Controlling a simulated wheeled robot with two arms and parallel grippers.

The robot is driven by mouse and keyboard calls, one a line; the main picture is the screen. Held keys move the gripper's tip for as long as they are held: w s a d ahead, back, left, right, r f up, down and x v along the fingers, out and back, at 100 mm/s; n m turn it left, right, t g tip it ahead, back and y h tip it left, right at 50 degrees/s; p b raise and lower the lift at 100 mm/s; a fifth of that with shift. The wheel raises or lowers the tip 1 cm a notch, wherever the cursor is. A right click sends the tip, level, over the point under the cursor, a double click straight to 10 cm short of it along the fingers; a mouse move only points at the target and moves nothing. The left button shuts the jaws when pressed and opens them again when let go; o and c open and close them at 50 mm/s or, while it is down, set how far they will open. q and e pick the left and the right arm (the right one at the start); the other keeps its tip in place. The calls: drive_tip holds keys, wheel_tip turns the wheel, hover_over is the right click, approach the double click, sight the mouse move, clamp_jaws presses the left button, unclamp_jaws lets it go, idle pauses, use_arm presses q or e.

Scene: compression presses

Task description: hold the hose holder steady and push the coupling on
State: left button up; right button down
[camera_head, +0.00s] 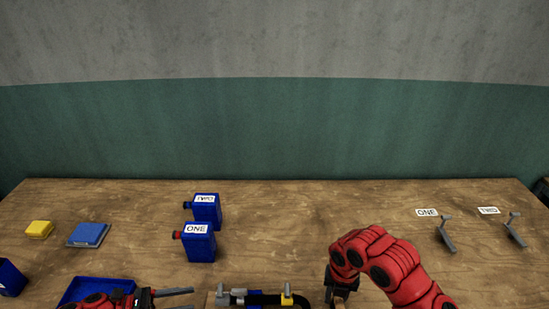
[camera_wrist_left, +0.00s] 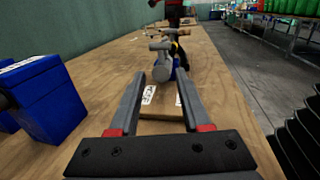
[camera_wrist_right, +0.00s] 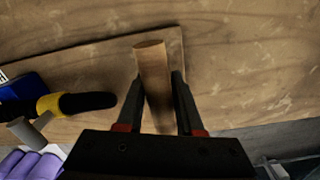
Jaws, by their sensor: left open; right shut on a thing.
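The hose holder's wooden board (camera_head: 212,300) is at the bottom centre of the head view, partly cut off. On it are a grey coupling (camera_head: 238,296), a black hose (camera_head: 263,298) and a yellow collar (camera_head: 287,297). My left gripper (camera_head: 190,299) is open and empty, left of the coupling. In the left wrist view, the grey coupling (camera_wrist_left: 161,65) is ahead, between the spread fingers but beyond their tips. Whether coupling and hose touch is unclear.
Blue canisters labelled ONE (camera_head: 199,245) and TWO (camera_head: 206,210) stand behind my left gripper. A blue tray (camera_head: 98,287), a yellow block (camera_head: 39,229) and a blue block (camera_head: 88,235) are on the left. Grey levers (camera_head: 446,238) lie at the right. The table's back middle is clear.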

use_arm(q)
drive_tip(key=shift+a, duration=0.25)
drive_tip(key=c, duration=0.6)
drive_tip(key=shift+w+a, duration=0.1)
clamp_jaws()
drive_tip(key=w+a+m+t+y, duration=0.2)
drive_tip(key=a+t+y, duration=0.3)
drive_tip(key=a+t, duration=0.65)
drive_tip(key=m+g+y, duration=0.1)
drive_tip(key=m+g, duration=0.3)
drive_tip(key=m, duration=0.7)
approach(222, 296)
drive_tip(key=w+d+f, duration=0.1)
drive_tip(key=w+d, duration=0.1)
drive_tip(key=w, duration=0.4)
drive_tip(key=shift+w+d, duration=0.3)
drive_tip(key=shift+d, duration=0.05)
